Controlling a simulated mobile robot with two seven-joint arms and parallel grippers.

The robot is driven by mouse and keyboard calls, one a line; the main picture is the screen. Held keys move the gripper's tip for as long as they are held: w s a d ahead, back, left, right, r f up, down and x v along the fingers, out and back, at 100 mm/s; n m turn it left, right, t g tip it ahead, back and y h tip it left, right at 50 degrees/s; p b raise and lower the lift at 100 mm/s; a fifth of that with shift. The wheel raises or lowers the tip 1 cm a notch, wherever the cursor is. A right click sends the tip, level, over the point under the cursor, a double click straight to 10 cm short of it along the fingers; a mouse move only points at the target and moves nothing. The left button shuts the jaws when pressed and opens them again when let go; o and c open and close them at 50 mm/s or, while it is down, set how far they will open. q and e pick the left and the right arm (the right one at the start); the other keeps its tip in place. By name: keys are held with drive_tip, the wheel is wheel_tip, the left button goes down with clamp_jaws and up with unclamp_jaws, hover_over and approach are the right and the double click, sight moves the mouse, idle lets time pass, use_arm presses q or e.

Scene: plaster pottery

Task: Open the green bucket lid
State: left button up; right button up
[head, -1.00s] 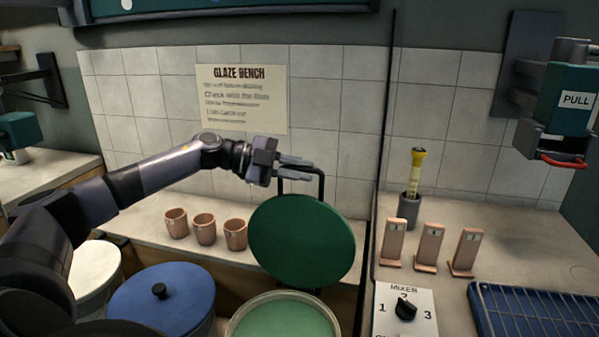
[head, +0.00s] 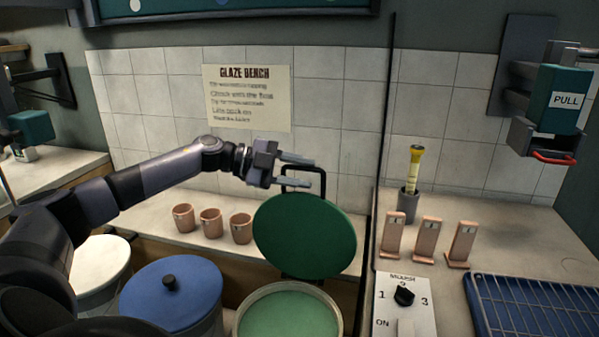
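The green lid (head: 305,238) stands steeply tilted up behind the green bucket (head: 240,326), clear of its mouth. The bucket's round opening shows green glaze (head: 290,318) inside. A black bar (head: 323,182) rises behind the lid's top edge; I cannot tell whether it is the lid's handle. My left gripper (head: 311,174) is at the lid's top edge, its two fingers apart with a gap between them. The bar shows around the fingers, and I cannot tell whether they touch it. My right gripper is not in view.
A blue-lidded bucket (head: 190,292) and a white-lidded bucket (head: 100,262) stand left of the green one. Several small terracotta cups (head: 211,223) line the bench behind. On the right are a mixer switch panel (head: 420,300), clay tiles (head: 428,240) and a blue rack (head: 535,305).

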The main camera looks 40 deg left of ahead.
use_arm(q)
drive_tip(key=b+v, duration=0.3)
drive_tip(key=v, duration=0.4)
idle(0.4)
drive_tip(key=shift+a, duration=0.1)
idle(0.5)
